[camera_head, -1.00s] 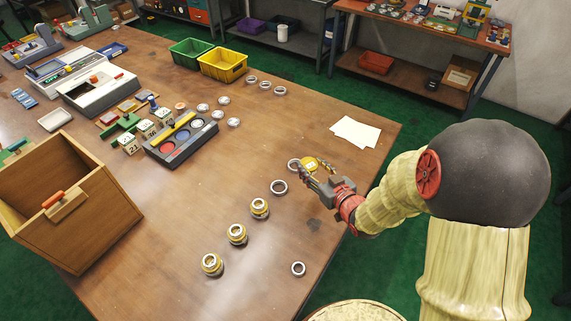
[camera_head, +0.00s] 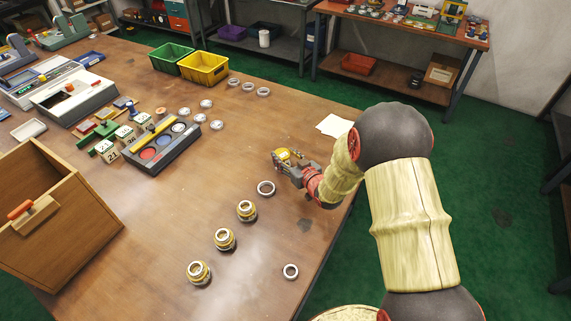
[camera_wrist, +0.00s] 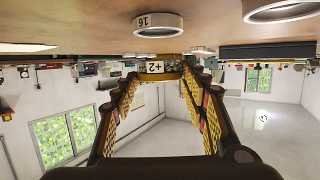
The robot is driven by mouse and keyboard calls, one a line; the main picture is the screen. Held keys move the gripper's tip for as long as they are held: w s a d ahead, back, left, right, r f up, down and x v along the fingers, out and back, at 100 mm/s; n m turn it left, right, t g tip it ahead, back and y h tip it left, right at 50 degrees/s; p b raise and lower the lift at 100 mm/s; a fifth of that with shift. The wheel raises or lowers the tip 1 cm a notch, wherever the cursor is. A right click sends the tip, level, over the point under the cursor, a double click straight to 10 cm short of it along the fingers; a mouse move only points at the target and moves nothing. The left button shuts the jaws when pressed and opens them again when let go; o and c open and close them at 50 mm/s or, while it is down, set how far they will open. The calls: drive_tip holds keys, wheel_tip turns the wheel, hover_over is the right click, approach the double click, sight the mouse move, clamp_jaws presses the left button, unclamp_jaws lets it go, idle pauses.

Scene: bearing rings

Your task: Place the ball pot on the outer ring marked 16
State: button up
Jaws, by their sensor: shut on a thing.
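My gripper (camera_head: 283,166) is shut on the ball pot (camera_head: 283,153), a yellow ring-shaped piece, and holds it above the table. In the wrist view the ball pot (camera_wrist: 162,68), labelled +2, sits between the fingertips of my gripper (camera_wrist: 160,75). That view is upside down, with the table at the top. The outer ring marked 16 (camera_wrist: 158,26), pale metal, lies on the table close to the pot, with a visible gap between them. In the head view this ring seems hidden behind my gripper and the pot.
Another bare ring (camera_head: 266,187) lies beside my gripper; a ring (camera_wrist: 282,10) also shows in the wrist view. White paper (camera_head: 335,125) lies behind my gripper.

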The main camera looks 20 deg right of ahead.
sight(285, 162)
drive_tip(key=shift+f+b, duration=0.5)
drive_tip(key=shift+f, duration=0.9)
drive_tip(key=shift+f, duration=0.1)
drive_tip(key=o, duration=1.2)
drive_tip(key=shift+f, duration=0.1)
drive_tip(key=shift+o, duration=0.2)
